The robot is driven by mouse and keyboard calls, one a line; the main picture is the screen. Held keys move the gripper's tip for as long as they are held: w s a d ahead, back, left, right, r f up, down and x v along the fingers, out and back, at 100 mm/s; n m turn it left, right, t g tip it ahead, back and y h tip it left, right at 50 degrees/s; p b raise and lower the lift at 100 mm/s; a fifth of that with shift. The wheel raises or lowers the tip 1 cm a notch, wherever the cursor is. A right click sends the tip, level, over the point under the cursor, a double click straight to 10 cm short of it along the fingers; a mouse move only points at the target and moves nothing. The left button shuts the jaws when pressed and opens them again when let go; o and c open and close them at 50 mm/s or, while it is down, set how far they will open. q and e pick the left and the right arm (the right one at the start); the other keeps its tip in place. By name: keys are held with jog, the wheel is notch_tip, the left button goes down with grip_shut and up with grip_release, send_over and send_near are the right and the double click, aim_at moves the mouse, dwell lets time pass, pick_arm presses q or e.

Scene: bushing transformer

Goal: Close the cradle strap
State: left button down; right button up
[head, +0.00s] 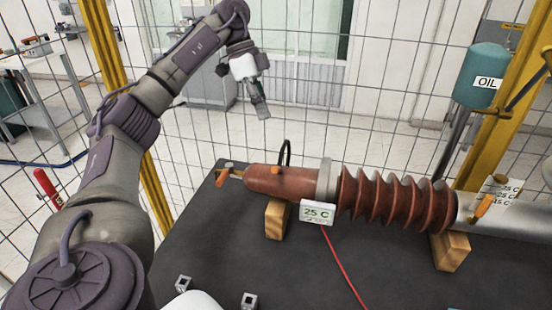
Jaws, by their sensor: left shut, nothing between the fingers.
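The bushing lies on its side on the dark table, with a smooth brown end (285,183) at left and a ribbed brown middle (385,200). Wooden cradle blocks support it, one at left (277,219) and one at right (450,251). A thin black curved strap (287,146) stands up behind the smooth end, arching above it; it does not lie across the bushing's top. My left gripper (261,110) is shut and empty, in the air above and behind the bushing's left end, apart from the strap. My right gripper is not in view.
A tag reading 25 C (318,212) is at the bushing's front, with a red cable (342,265) trailing over the table (240,265). A teal OIL tank (483,75) stands at right. A wire fence with yellow posts (103,45) is behind. Small metal blocks (249,301) sit at the front.

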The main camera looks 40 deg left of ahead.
pick_arm(q)
jog(key=x, duration=0.3)
jog(key=p+x, duration=0.1)
jog(key=x, duration=0.2)
jog(key=s+x, duration=0.1)
jog(key=x, duration=0.2)
jog(key=shift+s+d+f, duration=0.15)
jog(key=shift+d, duration=0.05)
jog(key=shift+s+d+f, duration=0.25)
jog(key=shift+d+f, duration=0.1)
jog(key=shift+f, duration=0.15)
jog(key=shift+w+f, duration=0.1)
jog(key=shift+f, duration=0.05)
